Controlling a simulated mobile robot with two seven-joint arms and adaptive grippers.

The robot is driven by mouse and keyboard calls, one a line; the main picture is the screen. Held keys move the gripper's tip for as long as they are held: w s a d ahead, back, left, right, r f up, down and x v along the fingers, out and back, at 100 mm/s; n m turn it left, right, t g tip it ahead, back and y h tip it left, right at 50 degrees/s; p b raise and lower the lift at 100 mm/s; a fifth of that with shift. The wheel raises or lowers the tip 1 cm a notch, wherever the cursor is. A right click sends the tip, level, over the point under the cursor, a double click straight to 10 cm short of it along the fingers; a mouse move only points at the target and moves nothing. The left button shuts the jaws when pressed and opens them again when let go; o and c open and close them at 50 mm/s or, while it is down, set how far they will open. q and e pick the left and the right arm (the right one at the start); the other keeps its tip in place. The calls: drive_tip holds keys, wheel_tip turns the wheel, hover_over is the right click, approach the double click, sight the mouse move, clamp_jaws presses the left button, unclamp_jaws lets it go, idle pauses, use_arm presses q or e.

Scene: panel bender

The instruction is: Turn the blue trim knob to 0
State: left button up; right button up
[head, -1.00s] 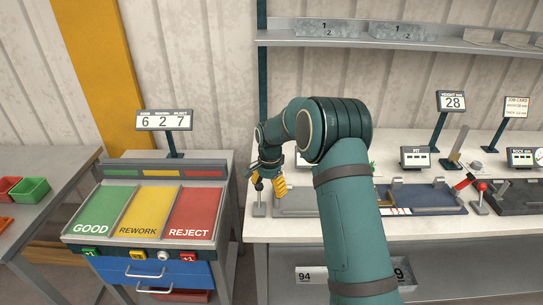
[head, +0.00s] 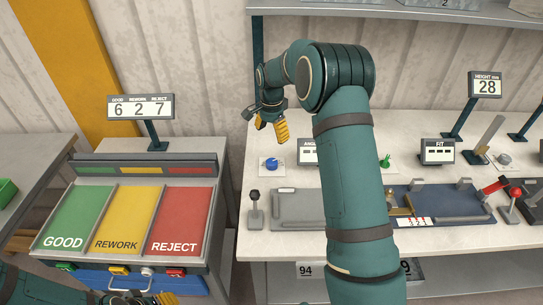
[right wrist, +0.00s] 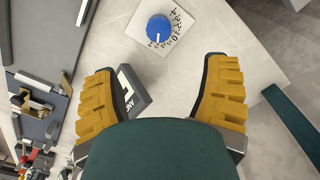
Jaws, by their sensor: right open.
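The blue trim knob (head: 271,163) sits on a small white plate at the left of the worktop, behind a black-knobbed lever. My right gripper (head: 271,128) hangs above and behind the knob in the head view, open and empty. Its yellow fingers (right wrist: 163,72) stand wide apart, not touching the knob. Part of my left gripper (head: 165,298) shows at the bottom edge; its jaws are unclear.
The angle display (head: 307,152) stands right of the knob, partly hidden by my right arm. The lever (head: 255,205) and a grey plate (head: 297,207) are in front. Farther right are a green knob (head: 385,161) and red-handled levers. The sorting stand (head: 120,215) is left.

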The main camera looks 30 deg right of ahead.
sight(272, 162)
wheel_tip(272, 162, down, 14)
drive_tip(key=shift+s+a+r, duration=0.1)
drive_tip(key=shift+r, duration=0.1)
idle(0.4)
drive_tip(key=c, duration=1.2)
